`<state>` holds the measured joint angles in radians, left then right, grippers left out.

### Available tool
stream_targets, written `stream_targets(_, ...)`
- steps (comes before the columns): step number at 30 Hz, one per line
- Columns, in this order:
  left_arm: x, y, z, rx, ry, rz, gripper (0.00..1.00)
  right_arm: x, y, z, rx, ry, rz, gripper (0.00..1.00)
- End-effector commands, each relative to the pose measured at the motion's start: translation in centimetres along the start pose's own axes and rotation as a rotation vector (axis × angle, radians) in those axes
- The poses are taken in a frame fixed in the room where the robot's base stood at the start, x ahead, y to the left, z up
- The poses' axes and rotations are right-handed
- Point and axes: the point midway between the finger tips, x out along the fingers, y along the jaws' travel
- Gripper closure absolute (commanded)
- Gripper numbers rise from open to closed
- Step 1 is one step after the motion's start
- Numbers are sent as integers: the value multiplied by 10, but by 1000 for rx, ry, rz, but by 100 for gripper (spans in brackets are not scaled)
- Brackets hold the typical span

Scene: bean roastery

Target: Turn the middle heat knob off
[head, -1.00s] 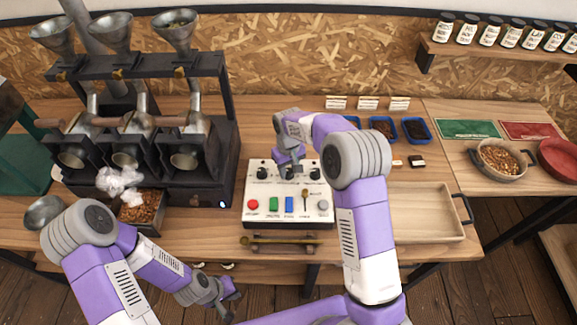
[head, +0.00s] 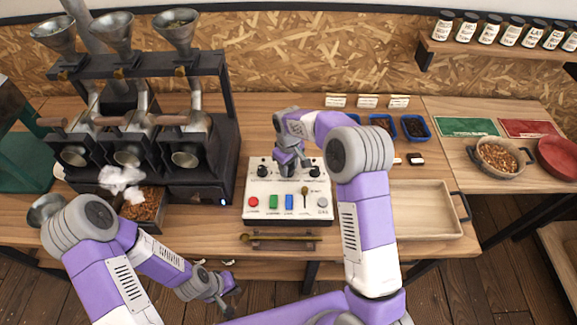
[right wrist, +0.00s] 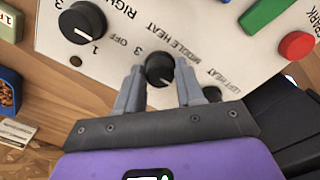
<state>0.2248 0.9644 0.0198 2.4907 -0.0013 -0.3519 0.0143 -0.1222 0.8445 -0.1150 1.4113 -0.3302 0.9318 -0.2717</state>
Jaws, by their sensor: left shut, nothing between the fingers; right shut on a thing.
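The white control panel (head: 268,219) stands on the bench with a row of three black heat knobs. The middle heat knob (right wrist: 160,70) shows in the right wrist view between my right fingers, with a pale mark on its face; in the head view my gripper hides most of it. My right gripper (head: 290,172), also in the right wrist view (right wrist: 159,88), is shut on this knob. The right heat knob (right wrist: 82,22) and the left heat knob (right wrist: 212,93) sit on either side. My left gripper (head: 222,302) is shut and empty, low in front of the bench.
The panel's front row has a red button (head: 253,202), green and blue switches, a small lever (head: 305,198) and a grey button. The roaster (head: 200,190) stands close on the left. An empty wooden tray (head: 425,210) lies to the right.

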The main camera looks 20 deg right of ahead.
Motion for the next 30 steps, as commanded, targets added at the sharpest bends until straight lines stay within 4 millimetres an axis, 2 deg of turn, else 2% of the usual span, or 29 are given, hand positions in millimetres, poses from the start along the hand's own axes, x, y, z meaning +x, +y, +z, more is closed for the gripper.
stream_targets(2, 0, 0, 0, 0, 0, 0, 100, 0, 0, 0, -2, 0, 1, 93)
stream_targets(3, 0, 0, 0, 0, 0, 0, 100, 0, 0, 0, -2, 0, 1, 58)
stream_targets(7, 0, 0, 0, 0, 0, 0, 100, 0, 0, 0, -1, 0, 1, 38)
stream_targets(17, -1, 0, 0, 0, 0, 0, 100, -3, 0, 0, 0, 1, 1, 37)
stream_targets(30, -10, 4, 0, 0, 0, 0, 100, -68, 0, 0, -1, 2, 1, 37)
